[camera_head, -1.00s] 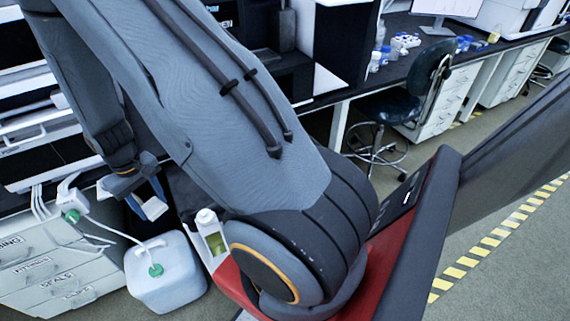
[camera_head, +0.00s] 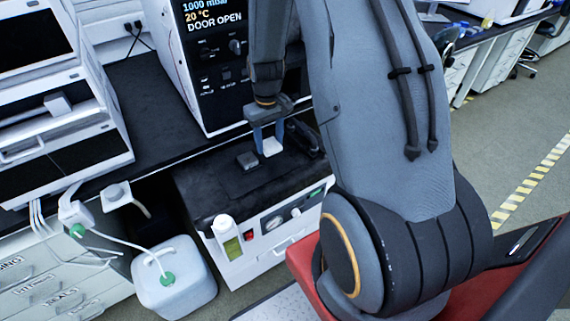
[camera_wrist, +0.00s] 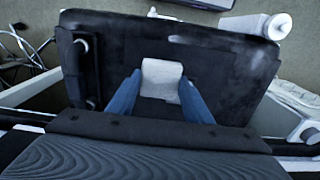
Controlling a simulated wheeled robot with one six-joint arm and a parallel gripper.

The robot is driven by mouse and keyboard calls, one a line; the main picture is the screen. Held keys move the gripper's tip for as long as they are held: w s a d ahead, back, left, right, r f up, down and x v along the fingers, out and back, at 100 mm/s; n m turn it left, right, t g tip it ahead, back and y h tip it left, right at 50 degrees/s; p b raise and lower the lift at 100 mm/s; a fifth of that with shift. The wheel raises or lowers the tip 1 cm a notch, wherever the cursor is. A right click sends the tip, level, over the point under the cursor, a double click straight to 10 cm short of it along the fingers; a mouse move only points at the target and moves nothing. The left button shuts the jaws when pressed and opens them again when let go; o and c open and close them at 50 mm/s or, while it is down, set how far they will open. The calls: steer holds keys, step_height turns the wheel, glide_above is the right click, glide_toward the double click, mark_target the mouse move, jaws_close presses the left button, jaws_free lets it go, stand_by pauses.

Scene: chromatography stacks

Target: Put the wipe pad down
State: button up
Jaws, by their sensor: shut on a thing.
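The wipe pad is a small white block (camera_head: 271,146), held between the blue fingers of my gripper (camera_head: 268,138). In the wrist view the pad (camera_wrist: 161,80) shows as a white, slightly textured piece between the two blue fingertips (camera_wrist: 158,88). My gripper points down over the dark top of a low white unit (camera_head: 205,190). That dark top also fills much of the wrist view (camera_wrist: 225,65). I cannot tell whether the pad touches the surface beneath it.
A white bottle with a yellow-green label (camera_head: 228,238) is at the unit's front left. A tall instrument reading "DOOR OPEN" (camera_head: 215,60) stands behind. A white jug (camera_head: 175,280) is on the floor.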

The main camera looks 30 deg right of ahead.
steer(key=d, duration=0.4)
steer(key=p, duration=0.1)
glide_above(281, 164)
step_height(281, 164, down, 4)
steer(key=shift+f, duration=0.1)
steer(key=shift+f+p, duration=0.85)
steer(key=shift+f, duration=1.65)
steer(key=shift+f, duration=0.1)
steer(key=o, duration=1.2)
